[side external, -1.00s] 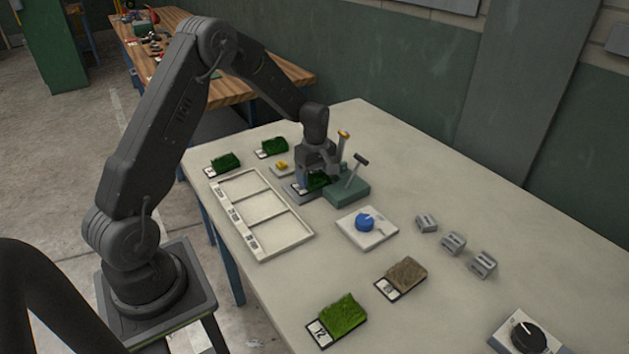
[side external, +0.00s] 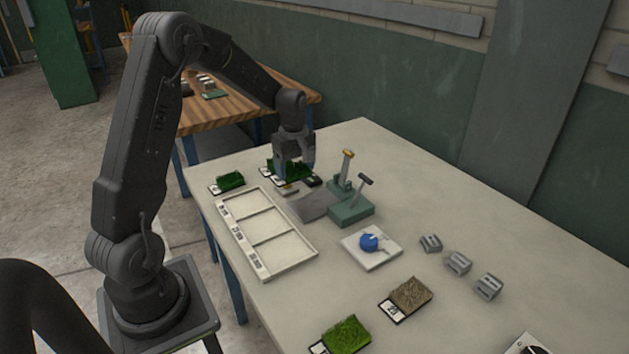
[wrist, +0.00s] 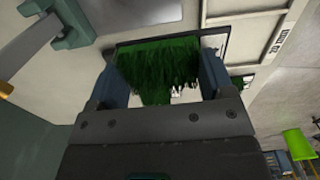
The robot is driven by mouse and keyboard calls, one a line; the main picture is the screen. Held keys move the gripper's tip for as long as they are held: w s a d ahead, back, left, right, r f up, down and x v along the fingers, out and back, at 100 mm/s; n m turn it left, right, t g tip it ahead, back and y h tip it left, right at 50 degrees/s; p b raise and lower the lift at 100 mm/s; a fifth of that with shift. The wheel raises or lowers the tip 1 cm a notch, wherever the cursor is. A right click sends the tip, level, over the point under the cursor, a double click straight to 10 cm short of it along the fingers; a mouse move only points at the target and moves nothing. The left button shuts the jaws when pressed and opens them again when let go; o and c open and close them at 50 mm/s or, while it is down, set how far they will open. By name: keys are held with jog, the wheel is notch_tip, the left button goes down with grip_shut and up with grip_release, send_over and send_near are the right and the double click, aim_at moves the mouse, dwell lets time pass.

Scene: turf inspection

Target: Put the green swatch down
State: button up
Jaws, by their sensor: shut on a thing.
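My gripper (side external: 294,172) is shut on a dark green turf swatch (wrist: 160,62), which lies between its two fingers in the wrist view. In the side view the held swatch (side external: 298,172) shows at the fingertips, low over the far left part of the table. Another dark green swatch (side external: 268,166) is close by, partly hidden by the gripper. I cannot tell whether the held swatch touches the table. A third dark green swatch (side external: 230,180) lies to the left, and a brighter green one (side external: 346,334) lies at the front.
A white three-bay tray (side external: 284,236) lies along the near left edge. A bare grey plate (side external: 312,204) adjoins a green lever stand (side external: 350,211). A white block with a blue knob (side external: 369,243), a brown swatch (side external: 410,293) and grey blocks (side external: 458,262) stand right.

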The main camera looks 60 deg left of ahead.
jog(key=shift+m, duration=0.4)
jog(key=s+a+r, duration=0.2)
jog(key=s+r, duration=0.1)
jog(key=shift+s+a+r, duration=0.1)
jog(key=shift+a, duration=0.15)
jog(key=w+d+r+m, duration=0.2)
jog(key=w+d+m, duration=0.2)
jog(key=d+m, duration=0.6)
jog(key=w+d+r+m, duration=0.1)
jog(key=w+d+m, duration=0.2)
jog(key=d+m, duration=0.75)
jog(key=s+a+f+n, duration=0.1)
jog(key=s+a+n, duration=0.1)
jog(key=a+n, duration=0.4)
jog(key=s+a+f+n, duration=0.1)
jog(key=s+a+n, duration=0.1)
jog(key=a+n, duration=0.5)
jog(key=s+a+f+n, duration=0.1)
jog(key=s+a+n, duration=0.2)
jog(key=a+n, duration=0.4)
jog(key=shift+a, duration=0.3)
jog(key=shift+s+a+n, duration=0.35)
jog(key=shift+a+n, duration=0.05)
jog(key=shift+n, duration=0.25)
